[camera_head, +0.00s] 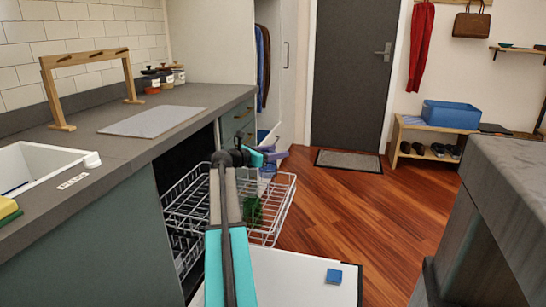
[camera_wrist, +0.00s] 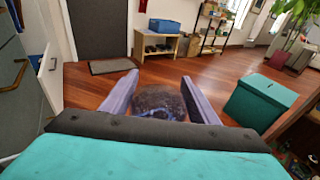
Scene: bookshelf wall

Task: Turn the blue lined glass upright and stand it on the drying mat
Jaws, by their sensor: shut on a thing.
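My gripper (camera_head: 276,146) is held out over the pulled-out dishwasher rack. In the wrist view its two purple fingers (camera_wrist: 160,80) stand on either side of a see-through round glass with blue lines (camera_wrist: 160,103), and they are shut on it. In the head view a bluish glass (camera_head: 267,171) shows just below the fingers, partly hidden by my arm; it appears to be the same one. I cannot tell which way its mouth faces. The drying mat (camera_head: 153,121) is a flat light grey sheet on the counter at the left, bare.
A green glass (camera_head: 252,208) stands in the wire rack (camera_head: 284,205). A wooden rail stand (camera_head: 58,90) and several jars (camera_head: 164,77) are near the mat. The sink (camera_head: 45,157) lies nearer. The open dishwasher door (camera_head: 290,277) and a grey worktop (camera_head: 515,180) flank open floor.

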